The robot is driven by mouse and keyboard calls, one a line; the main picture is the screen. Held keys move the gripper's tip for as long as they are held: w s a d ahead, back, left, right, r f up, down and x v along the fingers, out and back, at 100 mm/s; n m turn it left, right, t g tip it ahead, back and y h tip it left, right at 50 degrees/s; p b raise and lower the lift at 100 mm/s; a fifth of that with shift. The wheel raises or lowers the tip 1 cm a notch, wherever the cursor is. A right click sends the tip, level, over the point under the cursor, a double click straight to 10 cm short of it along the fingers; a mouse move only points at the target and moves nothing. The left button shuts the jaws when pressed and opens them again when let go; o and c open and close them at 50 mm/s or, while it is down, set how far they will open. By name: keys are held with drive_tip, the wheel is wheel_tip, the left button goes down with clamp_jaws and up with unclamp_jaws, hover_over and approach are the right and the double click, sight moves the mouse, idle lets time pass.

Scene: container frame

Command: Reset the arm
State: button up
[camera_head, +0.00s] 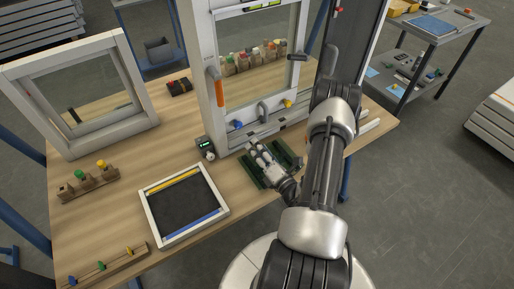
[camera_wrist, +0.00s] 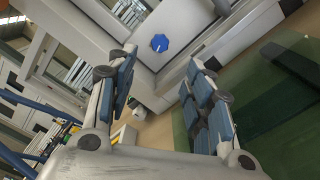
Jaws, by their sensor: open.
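My gripper (camera_head: 264,158) is at the end of my arm, low over the table in front of the upright white frame (camera_head: 211,110). It is close above a dark green tray or mat (camera_head: 286,154). In the wrist view my gripper (camera_wrist: 160,95) has its two blue-padded fingers spread apart with nothing between them. Beyond the fingers, a blue knob (camera_wrist: 159,43) sits on a pale frame part. The green surface also shows in the wrist view (camera_wrist: 275,115), right of the fingers. Whether the gripper touches it cannot be told.
A dark panel with a white border (camera_head: 184,207) lies left of my gripper. A small device with a green display (camera_head: 205,145) stands between it and the frame. Wooden blocks with coloured knobs (camera_head: 90,181) and a leaning white window frame (camera_head: 135,85) are further left. A side table (camera_head: 440,30) stands back right.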

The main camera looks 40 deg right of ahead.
idle(0.3)
drive_tip(key=w+a+r+n+g+y, duration=0.2)
drive_tip(key=w+a+r+n+y, duration=0.1)
drive_tip(key=a+r+n+y, duration=0.7)
drive_tip(key=w+a+r+n+g+y, duration=0.25)
drive_tip(key=a+r+n+y, duration=0.45)
drive_tip(key=a, duration=0.5)
drive_tip(key=s+a+r+n+g, duration=0.3)
drive_tip(key=s+a+n+g, duration=0.3)
drive_tip(key=a+n, duration=0.15)
drive_tip(key=s+a+r+n+g, duration=0.3)
drive_tip(key=s+a+n+g, duration=0.2)
drive_tip(key=a+n, duration=0.25)
drive_tip(key=s+d+n+g+h, duration=0.1)
drive_tip(key=s+d+n+h, duration=0.3)
drive_tip(key=s+n+h, duration=0.75)
drive_tip(key=w+d+r+n+t+h, duration=0.1)
drive_tip(key=w+d+r+n+t, duration=0.1)
drive_tip(key=n, duration=0.5)
wheel_tip(320, 180, up, 3)
drive_tip(key=shift+d+t, duration=0.85)
drive_tip(key=shift+d, duration=0.4)
